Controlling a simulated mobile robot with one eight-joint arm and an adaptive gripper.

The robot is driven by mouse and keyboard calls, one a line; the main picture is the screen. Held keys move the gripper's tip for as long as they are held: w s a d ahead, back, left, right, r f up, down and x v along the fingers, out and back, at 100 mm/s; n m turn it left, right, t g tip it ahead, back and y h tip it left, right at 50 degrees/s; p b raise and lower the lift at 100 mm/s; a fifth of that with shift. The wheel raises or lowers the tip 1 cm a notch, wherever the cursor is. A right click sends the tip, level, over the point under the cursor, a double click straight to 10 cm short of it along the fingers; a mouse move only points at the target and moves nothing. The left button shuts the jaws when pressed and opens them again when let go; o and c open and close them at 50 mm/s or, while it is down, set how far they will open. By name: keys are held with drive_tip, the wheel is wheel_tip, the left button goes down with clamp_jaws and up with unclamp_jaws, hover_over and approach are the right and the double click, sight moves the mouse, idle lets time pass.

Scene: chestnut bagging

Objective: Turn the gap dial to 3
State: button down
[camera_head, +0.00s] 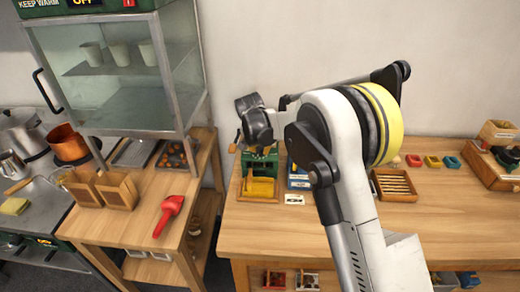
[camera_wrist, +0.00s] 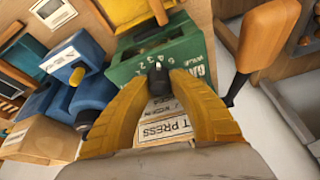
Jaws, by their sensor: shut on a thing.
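The green press (camera_head: 262,160) stands on the wooden workbench, under my arm's end in the head view. In the wrist view its green housing (camera_wrist: 130,66) carries a row of numbers, partly worn or hidden, and part of the word GAP. The small black gap dial (camera_wrist: 158,82) sits between the tips of my yellow gripper fingers (camera_wrist: 158,74), which are shut on it. The number the dial points to cannot be read clearly. In the head view the dial and fingertips are hidden behind my dark wrist.
The press's orange-handled crank (camera_wrist: 266,38) rises close to the right of my fingers. A blue machine (camera_wrist: 90,95) stands close on the left. A yellow tray (camera_head: 259,188) lies before the press. A glass warming cabinet (camera_head: 120,70) stands left of the bench.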

drive_tip(key=n+y, duration=0.1)
drive_tip(key=n, duration=0.3)
drive_tip(key=shift+y+b, duration=0.3)
drive_tip(key=shift+b, duration=0.05)
drive_tip(key=c, duration=1.2)
unclamp_jaws()
drive_tip(key=shift+o, duration=0.2)
drive_tip(key=v, duration=1.2)
drive_tip(key=shift+s+d, duration=0.1)
